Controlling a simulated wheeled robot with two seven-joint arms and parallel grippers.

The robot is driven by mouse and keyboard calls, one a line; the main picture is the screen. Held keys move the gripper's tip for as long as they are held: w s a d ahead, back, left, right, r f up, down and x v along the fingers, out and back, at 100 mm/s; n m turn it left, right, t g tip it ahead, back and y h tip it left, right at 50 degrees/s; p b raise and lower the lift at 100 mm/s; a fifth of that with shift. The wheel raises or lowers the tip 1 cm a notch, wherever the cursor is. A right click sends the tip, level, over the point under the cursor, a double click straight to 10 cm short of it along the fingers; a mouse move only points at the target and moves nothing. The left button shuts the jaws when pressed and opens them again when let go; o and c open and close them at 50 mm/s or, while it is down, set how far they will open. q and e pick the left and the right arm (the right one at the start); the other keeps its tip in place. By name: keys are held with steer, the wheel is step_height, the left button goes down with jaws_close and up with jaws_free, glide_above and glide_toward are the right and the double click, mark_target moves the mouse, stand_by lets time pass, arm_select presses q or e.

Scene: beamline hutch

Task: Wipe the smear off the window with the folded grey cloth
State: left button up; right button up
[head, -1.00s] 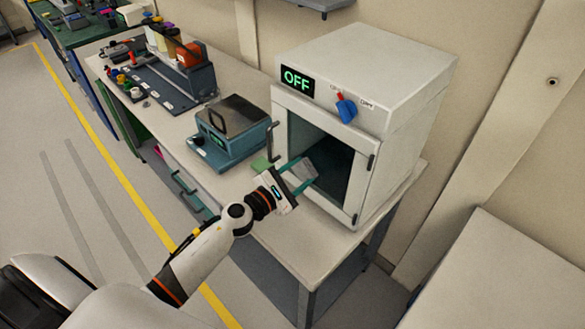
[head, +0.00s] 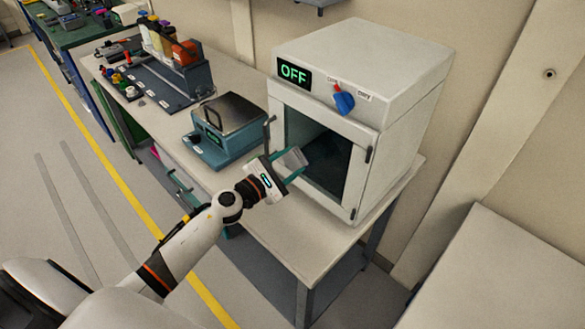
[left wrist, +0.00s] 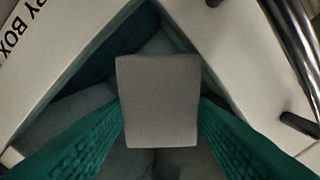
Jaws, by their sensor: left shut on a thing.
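The folded grey cloth (head: 291,160) is a pale block between the teal fingers of my left gripper (head: 291,169). In the left wrist view the cloth (left wrist: 158,100) fills the middle, with my left gripper (left wrist: 160,118) shut on its sides. The window (head: 328,168) is the dark pane in the front door of a white cabinet (head: 425,75). The cloth is in front of the left part of the window; I cannot tell whether it touches the glass. I cannot make out the smear. My right gripper is not in view.
The cabinet stands on a pale bench (head: 310,228), its panel reading OFF. The bench front is clear.

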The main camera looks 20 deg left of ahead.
arm_select(q)
steer(key=shift+w+a+r, duration=0.1)
steer(key=shift+a+r, duration=0.1)
steer(key=shift+a, duration=0.1)
steer(key=shift+s+a+f, duration=0.35)
steer(key=shift+s, duration=0.3)
steer(key=shift+d+b+v, duration=0.2)
steer(key=shift+b+v, duration=0.6)
steer(key=shift+v, duration=1.25)
steer(key=shift+s+r, duration=0.1)
steer(key=b+v, duration=0.1)
steer(key=v, duration=0.2)
